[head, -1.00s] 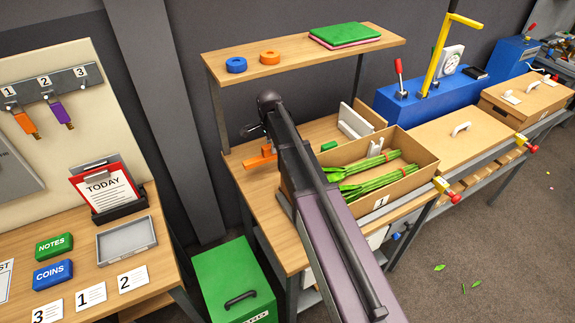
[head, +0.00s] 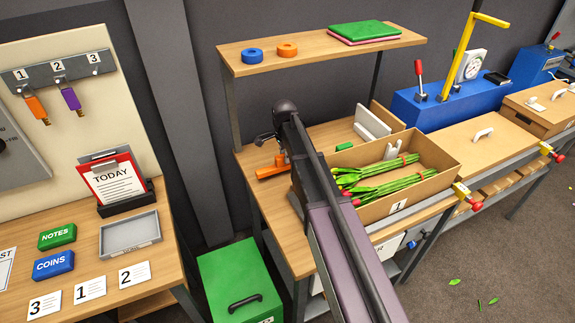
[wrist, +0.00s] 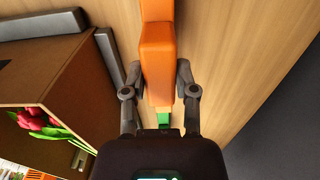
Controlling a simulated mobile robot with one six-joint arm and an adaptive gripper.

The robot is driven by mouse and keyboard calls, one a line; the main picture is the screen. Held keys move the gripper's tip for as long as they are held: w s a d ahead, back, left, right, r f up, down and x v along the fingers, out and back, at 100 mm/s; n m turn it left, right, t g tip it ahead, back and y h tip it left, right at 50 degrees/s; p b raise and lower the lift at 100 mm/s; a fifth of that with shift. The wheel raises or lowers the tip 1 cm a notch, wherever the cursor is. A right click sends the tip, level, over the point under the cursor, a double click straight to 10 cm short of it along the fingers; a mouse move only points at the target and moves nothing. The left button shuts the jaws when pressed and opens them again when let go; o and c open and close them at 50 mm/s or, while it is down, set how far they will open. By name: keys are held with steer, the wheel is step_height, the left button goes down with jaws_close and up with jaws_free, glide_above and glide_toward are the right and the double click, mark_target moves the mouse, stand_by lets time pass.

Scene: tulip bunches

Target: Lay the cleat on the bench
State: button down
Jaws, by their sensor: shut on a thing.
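The cleat appears to be the orange piece (head: 271,171), a bar with a short upright part, at the left end of the wooden bench (head: 262,203). In the wrist view the orange piece (wrist: 156,55) runs between the fingers of my gripper (wrist: 159,75), which is shut on it. A small green part (wrist: 164,119) shows beneath it. In the head view my arm partly covers my gripper (head: 270,140). The cleat is at or just above the bench top; I cannot tell whether it touches.
A cardboard box (head: 425,189) of tulip bunches stands right of my arm. White blocks (head: 371,122) and a small green block (head: 344,146) are behind it. A shelf (head: 310,58) with rings overhangs the back. A green bin (head: 235,275) stands below at left.

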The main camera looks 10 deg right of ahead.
mark_target(284, 155)
steer(key=shift+f, duration=0.1)
steer(key=shift+f+b, duration=1.8)
steer(key=shift+b, duration=0.1)
steer(key=shift+f, duration=0.15)
steer(key=shift+c, duration=2)
jaws_free()
step_height(284, 155, up, 12)
steer(key=p, duration=1.2)
